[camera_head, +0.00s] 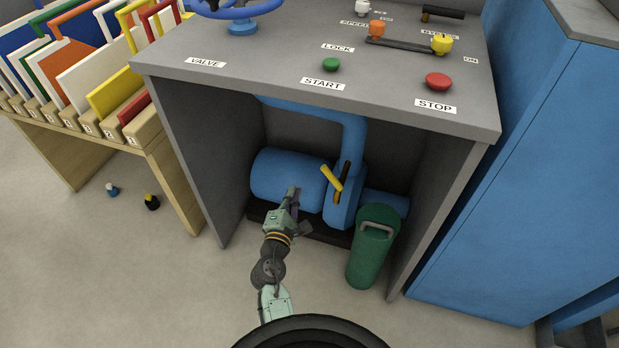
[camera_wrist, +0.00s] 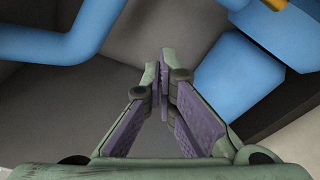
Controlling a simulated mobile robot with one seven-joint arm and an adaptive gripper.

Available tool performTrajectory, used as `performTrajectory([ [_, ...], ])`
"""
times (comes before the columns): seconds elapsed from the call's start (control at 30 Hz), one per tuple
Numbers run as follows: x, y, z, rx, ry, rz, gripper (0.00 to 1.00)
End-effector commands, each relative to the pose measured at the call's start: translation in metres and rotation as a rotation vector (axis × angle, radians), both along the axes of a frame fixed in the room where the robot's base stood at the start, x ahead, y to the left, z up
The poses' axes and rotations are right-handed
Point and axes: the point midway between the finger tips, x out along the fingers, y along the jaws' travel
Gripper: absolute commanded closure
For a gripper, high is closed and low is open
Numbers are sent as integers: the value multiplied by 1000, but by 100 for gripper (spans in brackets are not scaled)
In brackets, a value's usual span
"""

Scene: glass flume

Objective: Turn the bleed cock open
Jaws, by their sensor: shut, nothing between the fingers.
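A yellow lever (camera_head: 331,178), which looks like the bleed cock's handle, sits tilted on the blue pump (camera_head: 290,178) under the console. A black bar lies beside the lever. A small piece of yellow (camera_wrist: 276,4), likely the same lever, shows at the top right edge of the wrist view. My gripper (camera_head: 293,191) is in front of the pump body, left of and a little below the lever in the head view. In the wrist view my gripper (camera_wrist: 159,72) is shut and empty, its fingertips apart from the yellow piece.
A blue pipe (camera_head: 350,135) bends above the pump. A green bin (camera_head: 374,248) stands right of the pump. The console's top (camera_head: 300,60) overhangs the opening and its side panels (camera_head: 190,160) bound it.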

Motion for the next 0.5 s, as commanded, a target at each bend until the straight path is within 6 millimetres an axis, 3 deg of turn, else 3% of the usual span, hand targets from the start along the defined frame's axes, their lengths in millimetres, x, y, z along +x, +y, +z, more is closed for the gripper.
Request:
performTrajectory([
  [0.5, 98, -20, -3, 1, -1, -5, 100],
])
